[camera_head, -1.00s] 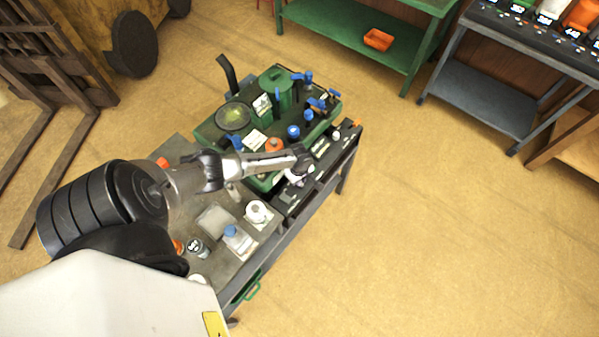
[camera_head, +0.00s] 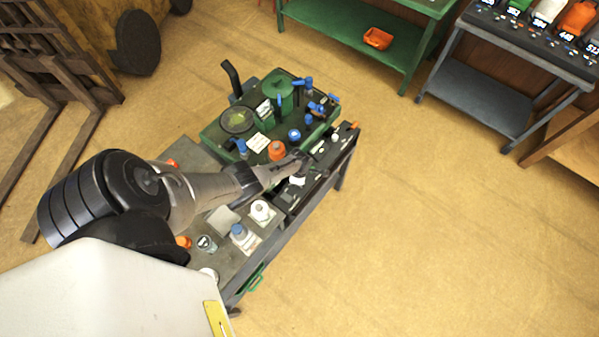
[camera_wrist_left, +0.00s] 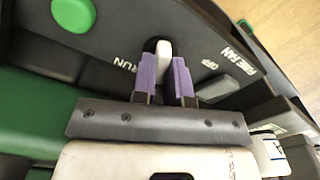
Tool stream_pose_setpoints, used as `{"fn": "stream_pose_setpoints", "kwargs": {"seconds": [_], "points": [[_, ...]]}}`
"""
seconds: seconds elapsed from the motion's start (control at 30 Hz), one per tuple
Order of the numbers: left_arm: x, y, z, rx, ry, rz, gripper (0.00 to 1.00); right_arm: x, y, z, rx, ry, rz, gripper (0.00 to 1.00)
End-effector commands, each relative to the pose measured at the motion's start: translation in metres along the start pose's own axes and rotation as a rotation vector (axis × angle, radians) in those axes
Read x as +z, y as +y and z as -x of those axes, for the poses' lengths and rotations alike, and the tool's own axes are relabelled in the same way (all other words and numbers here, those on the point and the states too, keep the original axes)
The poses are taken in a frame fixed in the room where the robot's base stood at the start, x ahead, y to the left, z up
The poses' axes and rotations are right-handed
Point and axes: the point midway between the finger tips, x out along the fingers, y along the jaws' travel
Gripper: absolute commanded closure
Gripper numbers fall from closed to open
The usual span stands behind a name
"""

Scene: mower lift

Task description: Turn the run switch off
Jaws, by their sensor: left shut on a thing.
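The run switch (camera_wrist_left: 164,48) is a small white lever on a dark panel (camera_wrist_left: 112,62) in the left wrist view. A RUN label is on its left and an OFF label on its right. The lever stands nearly upright in the picture, between the labels. My left gripper (camera_wrist_left: 164,66) has its two purple fingers shut on the lever, one on each side. In the head view my left gripper (camera_head: 302,160) reaches the dark panel along the bench's right edge, and the switch is too small or hidden to make out there. My right gripper is not in view.
A green button (camera_wrist_left: 73,14) sits left of the switch. The green machine (camera_head: 262,142) with blue-handled parts stands beside the panel. A white cup (camera_head: 261,211) and a blue-capped bottle (camera_head: 240,234) stand on the near bench. Floor to the right is clear.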

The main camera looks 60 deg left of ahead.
Motion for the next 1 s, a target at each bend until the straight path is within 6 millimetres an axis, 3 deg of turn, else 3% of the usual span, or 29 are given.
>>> {"fn": "stream_pose_setpoints", "kwargs": {"seconds": [0.33,0.9,0.93,1.0], "points": [[0.0010,-0.0005,0.0011,-0.002,-0.001,0.126,1.00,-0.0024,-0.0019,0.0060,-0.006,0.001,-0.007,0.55],[0.0002,-0.0004,0.0007,-0.001,0.000,0.150,1.00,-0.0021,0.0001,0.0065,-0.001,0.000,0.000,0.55],[0.0003,-0.0004,0.0007,-0.001,0.000,0.150,0.83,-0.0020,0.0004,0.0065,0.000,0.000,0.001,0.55],[0.0002,-0.0003,0.0007,-0.001,0.000,0.150,0.77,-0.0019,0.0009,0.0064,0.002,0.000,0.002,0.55]]}}
